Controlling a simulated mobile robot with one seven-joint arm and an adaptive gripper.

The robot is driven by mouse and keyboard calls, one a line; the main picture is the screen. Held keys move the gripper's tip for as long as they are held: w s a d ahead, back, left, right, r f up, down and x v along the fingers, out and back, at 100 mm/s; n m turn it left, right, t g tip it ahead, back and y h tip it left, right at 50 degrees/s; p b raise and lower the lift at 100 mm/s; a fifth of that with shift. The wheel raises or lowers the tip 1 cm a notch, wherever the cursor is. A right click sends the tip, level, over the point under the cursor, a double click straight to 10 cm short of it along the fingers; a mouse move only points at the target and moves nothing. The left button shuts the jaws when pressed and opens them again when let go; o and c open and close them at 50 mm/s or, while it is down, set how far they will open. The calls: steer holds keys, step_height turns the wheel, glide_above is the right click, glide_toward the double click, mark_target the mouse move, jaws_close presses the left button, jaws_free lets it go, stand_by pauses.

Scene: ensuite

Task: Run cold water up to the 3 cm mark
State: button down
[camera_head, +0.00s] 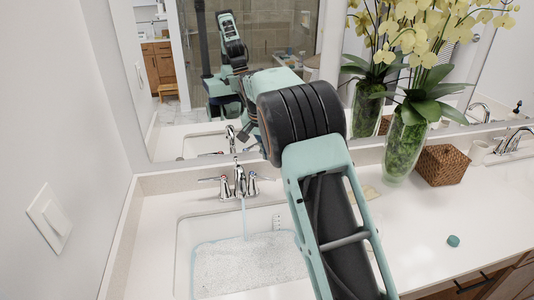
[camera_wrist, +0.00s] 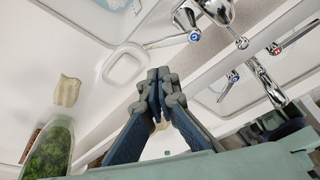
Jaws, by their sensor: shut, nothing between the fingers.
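The chrome faucet (camera_head: 240,182) stands behind the white sink (camera_head: 184,262), and a thin stream of water (camera_head: 244,218) falls from its spout. Water (camera_head: 250,266) with a pale, speckled-looking surface covers the basin floor. A small dark-marked scale (camera_head: 277,222) is on the basin's back wall; its numbers are too small to read. In the wrist view, the faucet (camera_wrist: 218,12) has a lever handle (camera_wrist: 170,41) with a blue dot at its hub. My gripper (camera_wrist: 158,75) is shut and empty, near this handle and apart from it in the picture. My arm hides it in the head view.
A mirror (camera_head: 185,75) behind the counter reflects my arm and the faucet. A glass vase of orchids (camera_head: 403,150), a woven box (camera_head: 443,165) and a teal cap-like object (camera_head: 453,240) are to the right. A white square dish (camera_wrist: 122,66) lies near the handle.

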steer(key=d+f+n+t+b, duration=0.7)
steer(key=n+b, duration=0.4)
steer(key=b, duration=0.5)
steer(key=s+a+f+n+t+y+b, duration=0.2)
steer(key=s+n+y+b, duration=0.2)
steer(key=s+n+b, duration=0.3)
steer(key=s+a+f+n+t+y+b, duration=0.1)
steer(key=s+a+n+t+y+b, duration=0.2)
steer(key=s+n+b, duration=0.45)
glide_toward(264, 179)
steer(key=a+r+x, duration=0.1)
steer(key=x, duration=0.4)
steer(key=shift+w+d+f+y, duration=0.4)
steer(key=shift+d+f+y, duration=0.1)
